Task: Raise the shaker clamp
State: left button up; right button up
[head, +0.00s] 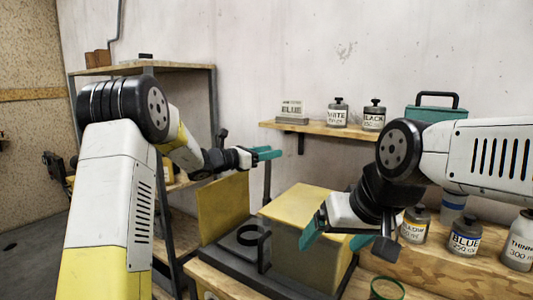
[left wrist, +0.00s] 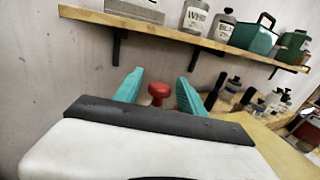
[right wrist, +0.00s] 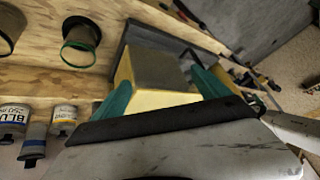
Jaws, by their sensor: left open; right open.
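The shaker (head: 240,258) has a dark base, a raised yellow panel at left and a yellow box-shaped housing (head: 300,205) at right. A dark ring sits on the base, and a dark upright post (head: 267,182) rises behind it. My left gripper (head: 268,154) is open near the top of this post. In the left wrist view a red knob (left wrist: 159,92) shows between the open fingers, apparently untouched; the head view hides it. My right gripper (head: 337,238) is open in front of the housing. The right wrist view shows the housing (right wrist: 150,72) beyond its fingers.
A wall shelf (head: 335,130) holds labelled bottles and a teal case (head: 437,112). Labelled bottles, including BLUE (head: 465,237), stand on the wooden bench (head: 450,278) at right. A green-rimmed cup (head: 387,289) is near the front. A wooden rack (head: 140,68) stands at left.

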pick_arm(q)
grip_shut()
dwell(1.4)
